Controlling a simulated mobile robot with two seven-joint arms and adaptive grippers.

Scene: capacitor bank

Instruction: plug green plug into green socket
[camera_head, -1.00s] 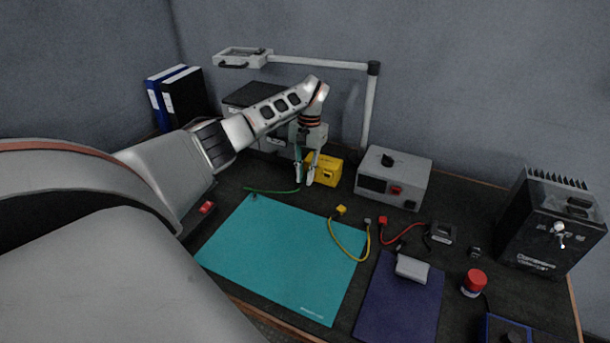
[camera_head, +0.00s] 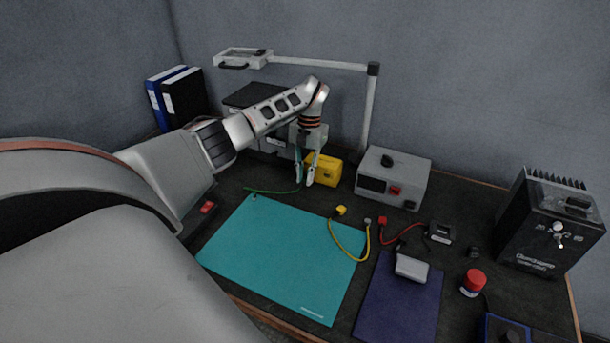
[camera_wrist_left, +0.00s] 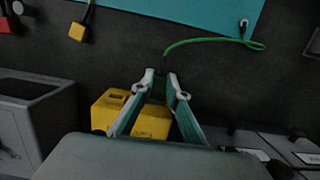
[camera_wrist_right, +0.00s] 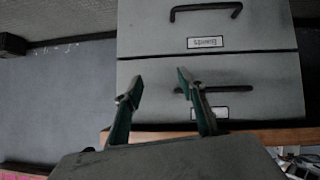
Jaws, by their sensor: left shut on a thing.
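My left gripper (camera_head: 305,184) points down over the dark bench, in front of a yellow case. It also shows in the left wrist view (camera_wrist_left: 161,76), its fingertips a little apart. The green cable (camera_wrist_left: 215,40) runs from beside the teal mat's corner to these fingertips; it also shows in the head view (camera_head: 270,191). The gripper is shut on the cable's end, where the green plug is mostly hidden between the fingers. I cannot make out the green socket. My right gripper (camera_wrist_right: 158,88) is open and empty before grey drawers in the right wrist view.
The yellow case (camera_head: 325,169) stands close behind the left fingers, with a grey instrument box (camera_head: 393,178) to its right. The teal mat (camera_head: 280,258) is bare. Yellow (camera_head: 345,250) and red (camera_head: 405,232) cables lie to the right. A lamp post (camera_head: 369,110) rises behind.

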